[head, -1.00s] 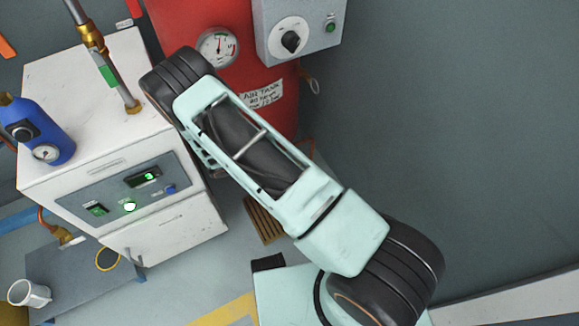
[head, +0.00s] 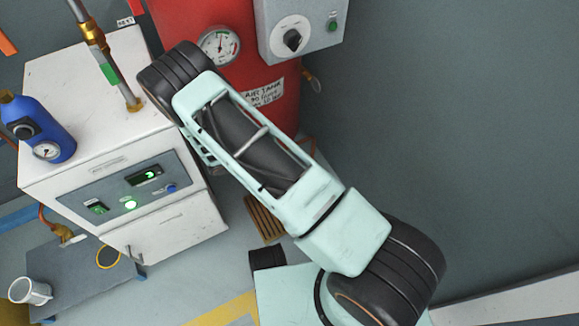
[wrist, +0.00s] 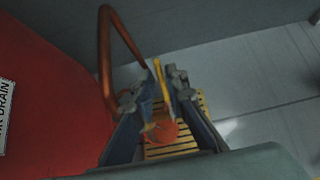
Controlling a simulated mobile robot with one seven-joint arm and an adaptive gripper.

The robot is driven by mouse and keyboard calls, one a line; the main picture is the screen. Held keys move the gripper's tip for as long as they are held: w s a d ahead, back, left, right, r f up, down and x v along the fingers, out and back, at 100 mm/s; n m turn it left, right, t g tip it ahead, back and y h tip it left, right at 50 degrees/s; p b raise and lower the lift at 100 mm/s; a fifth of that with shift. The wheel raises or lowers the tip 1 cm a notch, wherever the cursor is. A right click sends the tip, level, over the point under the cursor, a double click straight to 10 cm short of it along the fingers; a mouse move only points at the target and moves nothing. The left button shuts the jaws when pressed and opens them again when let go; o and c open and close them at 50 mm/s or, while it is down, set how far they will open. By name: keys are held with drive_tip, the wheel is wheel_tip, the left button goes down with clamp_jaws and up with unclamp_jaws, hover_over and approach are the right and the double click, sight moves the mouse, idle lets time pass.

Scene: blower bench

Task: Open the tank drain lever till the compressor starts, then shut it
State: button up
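In the wrist view my gripper (wrist: 163,82) reaches down beside the red air tank (wrist: 45,95). A thin yellow lever (wrist: 161,76) stands between its two fingertips, which are close on either side. The view is dim and blurred, so I cannot tell whether the fingers press on it. An orange-red round part (wrist: 160,131) shows lower between the fingers. In the head view the air tank (head: 279,112) stands behind my arm, which hides the drain and my gripper. The white compressor cabinet (head: 90,97) has lit green lights on its panel (head: 128,188).
A copper-coloured pipe (wrist: 121,40) bends close to the left finger. A slatted wooden grate (head: 264,219) lies on the floor below. A grey control box (head: 307,22) with a black knob and the tank gauge (head: 219,45) are above. Open floor lies right of the grate.

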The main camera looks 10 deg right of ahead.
wheel_tip(320, 180, up, 9)
idle(0.4)
drive_tip(key=shift+c, duration=0.6)
